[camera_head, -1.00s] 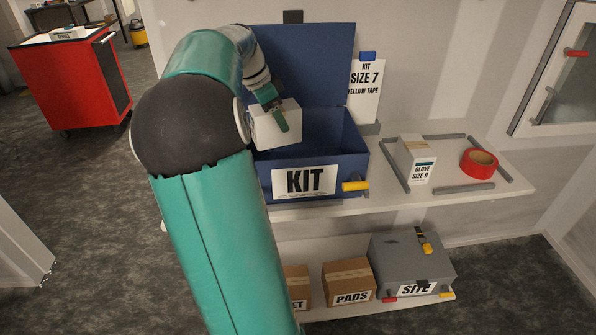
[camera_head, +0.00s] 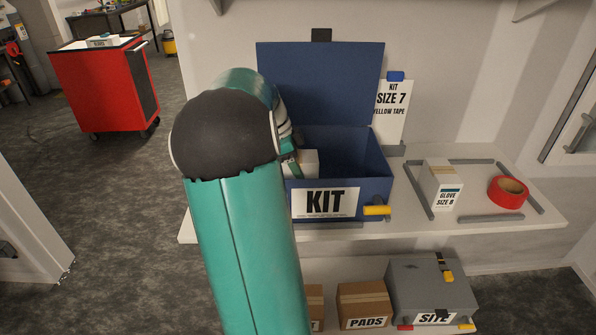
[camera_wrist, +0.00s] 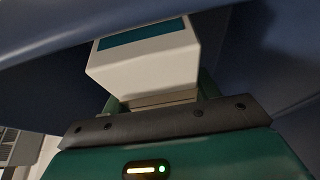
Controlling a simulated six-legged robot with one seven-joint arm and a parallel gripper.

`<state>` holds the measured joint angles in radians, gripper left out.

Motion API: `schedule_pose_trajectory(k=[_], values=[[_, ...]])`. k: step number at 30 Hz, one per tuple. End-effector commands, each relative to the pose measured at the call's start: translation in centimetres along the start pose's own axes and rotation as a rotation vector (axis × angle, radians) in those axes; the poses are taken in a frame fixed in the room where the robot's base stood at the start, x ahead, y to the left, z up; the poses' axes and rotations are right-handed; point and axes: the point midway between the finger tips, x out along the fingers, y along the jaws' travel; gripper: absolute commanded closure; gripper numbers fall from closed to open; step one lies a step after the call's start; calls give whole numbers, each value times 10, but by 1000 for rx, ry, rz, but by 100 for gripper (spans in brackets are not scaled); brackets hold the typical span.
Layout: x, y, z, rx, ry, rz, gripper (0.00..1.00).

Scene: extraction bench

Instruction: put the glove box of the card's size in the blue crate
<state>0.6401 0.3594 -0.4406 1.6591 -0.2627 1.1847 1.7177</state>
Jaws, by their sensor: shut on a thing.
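The blue crate (camera_head: 368,190), labelled KIT, stands on the shelf with its lid open. A white card (camera_head: 390,112) behind it reads KIT, SIZE 7, YELLOW TAPE. My gripper (camera_head: 291,168) is shut on a white glove box (camera_head: 308,160) at the left part of the crate's opening. The box's lower part is hidden behind the front wall; I cannot tell if it touches the floor. In the wrist view the held box (camera_wrist: 145,68) shows a teal band, with blue walls around it; its size is not readable. Another glove box (camera_head: 440,183), marked SIZE 8, stands on the shelf to the right.
A red tape roll (camera_head: 508,191) lies right of the size 8 box, among grey strips (camera_head: 490,218). The crate has a yellow latch (camera_head: 377,210). Below are a PADS carton (camera_head: 362,300) and a grey SITE case (camera_head: 430,285). A red cabinet (camera_head: 100,90) stands far left.

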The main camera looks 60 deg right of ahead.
Motion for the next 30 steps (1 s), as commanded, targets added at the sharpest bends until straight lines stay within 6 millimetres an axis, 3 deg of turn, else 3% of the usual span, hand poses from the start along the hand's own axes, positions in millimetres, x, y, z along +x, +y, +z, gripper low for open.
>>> schedule_pose_trajectory(k=[4, 15, 16, 19, 30], values=[[20, 0, 8, 0, 1, 3, 77], [24, -2, 10, 0, 1, 0, 77], [24, -2, 10, 0, 1, 0, 36], [24, -2, 10, 0, 1, 0, 18], [19, -2, 9, -1, 0, 0, 18]])
